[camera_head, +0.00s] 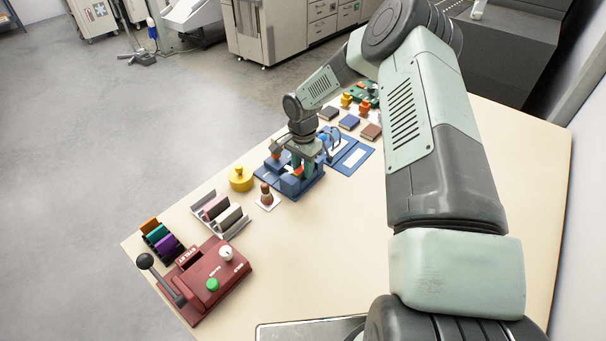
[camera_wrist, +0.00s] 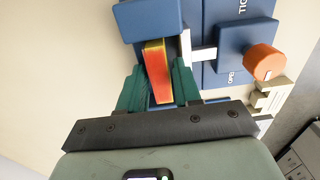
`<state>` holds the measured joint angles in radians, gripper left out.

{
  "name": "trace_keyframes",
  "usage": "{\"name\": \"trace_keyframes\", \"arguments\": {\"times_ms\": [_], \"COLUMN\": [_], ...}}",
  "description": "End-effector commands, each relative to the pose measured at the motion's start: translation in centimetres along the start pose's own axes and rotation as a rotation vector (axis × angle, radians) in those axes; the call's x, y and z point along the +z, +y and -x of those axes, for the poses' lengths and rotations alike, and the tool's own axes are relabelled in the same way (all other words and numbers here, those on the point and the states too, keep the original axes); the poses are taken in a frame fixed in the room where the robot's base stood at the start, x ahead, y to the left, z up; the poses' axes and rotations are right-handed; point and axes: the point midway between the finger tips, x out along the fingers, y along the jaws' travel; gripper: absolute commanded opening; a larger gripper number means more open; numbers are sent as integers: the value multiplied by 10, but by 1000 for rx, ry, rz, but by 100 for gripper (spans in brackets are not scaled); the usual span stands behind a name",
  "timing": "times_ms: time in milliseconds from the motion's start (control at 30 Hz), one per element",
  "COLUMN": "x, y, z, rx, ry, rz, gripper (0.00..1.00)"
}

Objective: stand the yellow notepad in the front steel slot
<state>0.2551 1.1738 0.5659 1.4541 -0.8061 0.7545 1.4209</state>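My gripper (camera_head: 300,171) is over the blue machine (camera_head: 291,187). In the wrist view, its teal fingers (camera_wrist: 158,78) lie close on both sides of a narrow block with yellow edges and an orange-red face (camera_wrist: 158,74). This looks like the yellow notepad, upright between the fingers; its lower end is hidden. A blue block of the machine (camera_wrist: 150,17) is just beyond it.
A yellow round knobbed object (camera_head: 241,179) and a brown-handled stamp (camera_head: 266,195) stand between machine and rack. A black rack with coloured pads (camera_head: 162,241) and a red lever machine (camera_head: 212,277) are at the left. Flat pads (camera_head: 349,122) lie behind.

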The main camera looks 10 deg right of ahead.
Motion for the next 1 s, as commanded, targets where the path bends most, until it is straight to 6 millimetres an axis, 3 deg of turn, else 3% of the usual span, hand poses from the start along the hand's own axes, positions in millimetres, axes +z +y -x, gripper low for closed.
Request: {"name": "trace_keyframes", "arguments": {"times_ms": [33,200,433,1000], "x": [0,0,0,0], "y": [0,0,0,0], "z": [0,0,7,53], "rx": [0,0,0,0], "ry": [0,0,1,2], "rz": [0,0,1,1], "gripper": [25,0,0,0]}}
